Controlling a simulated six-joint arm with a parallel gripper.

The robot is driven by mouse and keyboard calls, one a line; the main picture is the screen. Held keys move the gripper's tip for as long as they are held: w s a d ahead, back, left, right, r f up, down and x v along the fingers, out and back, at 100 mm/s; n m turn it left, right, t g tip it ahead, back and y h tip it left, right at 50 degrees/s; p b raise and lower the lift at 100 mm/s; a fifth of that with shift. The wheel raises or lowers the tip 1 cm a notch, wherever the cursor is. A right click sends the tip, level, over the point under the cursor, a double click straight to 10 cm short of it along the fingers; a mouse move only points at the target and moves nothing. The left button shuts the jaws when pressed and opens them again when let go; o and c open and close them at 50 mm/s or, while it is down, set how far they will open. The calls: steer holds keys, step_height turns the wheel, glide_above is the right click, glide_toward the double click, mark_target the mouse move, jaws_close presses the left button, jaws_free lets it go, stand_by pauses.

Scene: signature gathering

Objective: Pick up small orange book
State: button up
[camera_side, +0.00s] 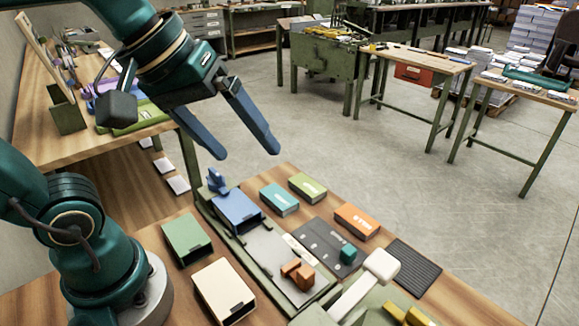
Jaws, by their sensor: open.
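The small orange book (357,221) lies flat on the wooden bench, right of centre, with white lettering on its side. My gripper (248,156) is open and empty, with its two blue fingers pointing down. It hangs in the air above the back of the bench, up and to the left of the orange book and apart from it.
A teal book (279,198) and a green book (307,187) lie behind the orange one. A dark ribbed mat (413,266) is right of it, and a dark plate with a teal block (348,253) is in front. A white-headed mallet (381,264) and blue box (238,211) stand nearby.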

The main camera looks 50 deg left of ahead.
steer(key=w+d+r+n+g+h, duration=0.1)
steer(key=w+d+r+n, duration=0.2)
steer(key=w, duration=0.4)
steer(key=n+g+h, duration=0.2)
steer(key=n+g, duration=0.1)
steer(key=n, duration=0.5)
glide_above(357, 218)
steer(key=a, duration=0.2)
step_height(357, 218, down, 11)
steer(key=shift+n+g+h, duration=0.3)
steer(key=shift+g, duration=0.5)
steer(key=f, duration=0.8)
steer(key=shift+w+a+f, duration=0.1)
steer(key=shift+a, duration=0.2)
steer(key=shift+f, duration=0.4)
steer(key=shift+x, duration=2.4)
jaws_close()
